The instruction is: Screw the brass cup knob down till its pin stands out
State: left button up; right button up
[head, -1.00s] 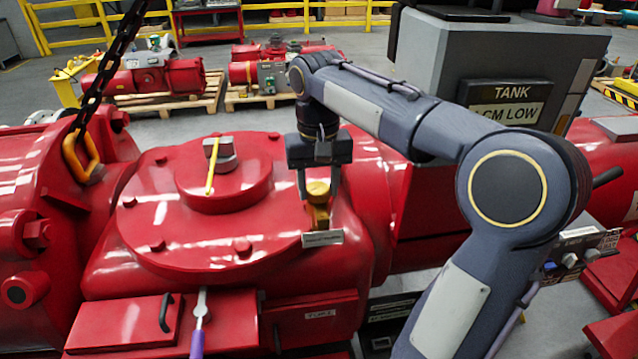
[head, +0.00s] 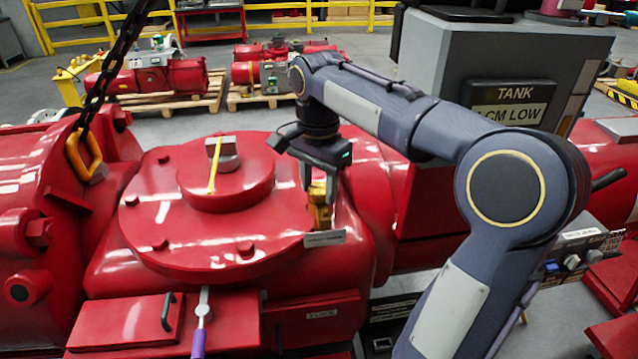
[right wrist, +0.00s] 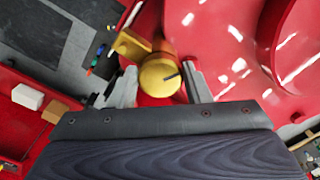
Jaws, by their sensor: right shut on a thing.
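The brass cup knob (right wrist: 160,76) shows its round yellow top in the right wrist view, with a dark slot or pin mark at its right side. In the head view the brass knob and its fitting (head: 319,208) stand at the right edge of the red actuator housing (head: 210,255), partly covered by my fingers. My right gripper (head: 320,192) comes down from above with a finger on each side of the knob, shut on it. Its fingers also show in the right wrist view (right wrist: 158,84). Whether the pin stands out cannot be told. My left gripper is not in view.
A small label plate (head: 324,238) sits just below the brass fitting. A round red cover with a grey block and yellow pointer (head: 214,165) lies to the left. A chain with a yellow hook (head: 84,155) hangs at the left. The grey tank panel (head: 508,105) stands behind my right arm.

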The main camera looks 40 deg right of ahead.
aim_at(319, 189)
jog(key=shift+r+m, duration=0.1)
jog(key=shift+m, duration=0.6)
jog(key=o, duration=1)
notch_tip(319, 189, up, 8)
jog(key=shift+f, duration=0.15)
